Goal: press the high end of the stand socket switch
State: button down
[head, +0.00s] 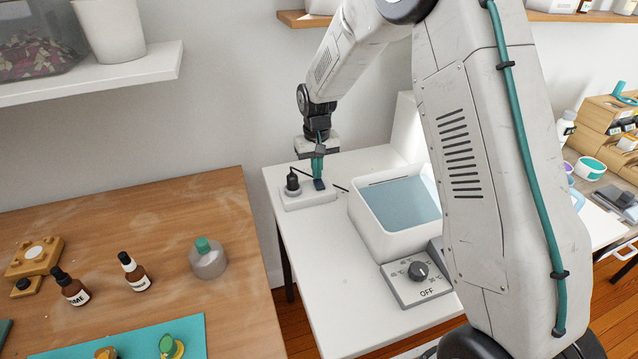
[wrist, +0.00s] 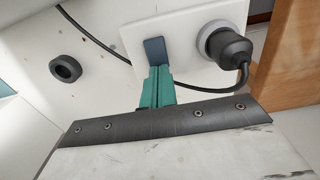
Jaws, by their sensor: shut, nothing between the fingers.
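The stand socket (head: 307,197) is a white block on the white table, with a black plug (head: 292,183) in its left part and a dark blue rocker switch (head: 319,184) to the right of the plug. In the wrist view the switch (wrist: 155,51) shows as a dark blue rectangle on the white socket plate (wrist: 182,56), beside the plug (wrist: 229,48). My gripper (head: 318,178) points down at the switch with its teal fingers shut and empty. In the wrist view the fingertips (wrist: 158,72) are at the near edge of the switch. I cannot tell whether they touch it or which end stands high.
A white water bath (head: 372,226) with a dial box (head: 419,283) reading OFF stands right of the socket. A black cable (wrist: 95,38) runs from the plug behind the switch. A wooden table (head: 225,270) with bottles is at the left.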

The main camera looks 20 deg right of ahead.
jog(key=shift+f, duration=0.4)
jog(key=shift+r, duration=3.5)
jog(key=s+d+r, duration=0.1)
jog(key=s+r, duration=0.4)
jog(key=s, duration=0.8)
jog(key=s+d+r+t, duration=0.1)
jog(key=s+r, duration=0.4)
jog(key=s, duration=0.9)
jog(key=s+d+r, duration=0.1)
jog(key=s+r, duration=0.4)
jog(key=s, duration=0.9)
jog(key=shift+d+r, duration=0.15)
jog(key=shift+r, duration=0.05)
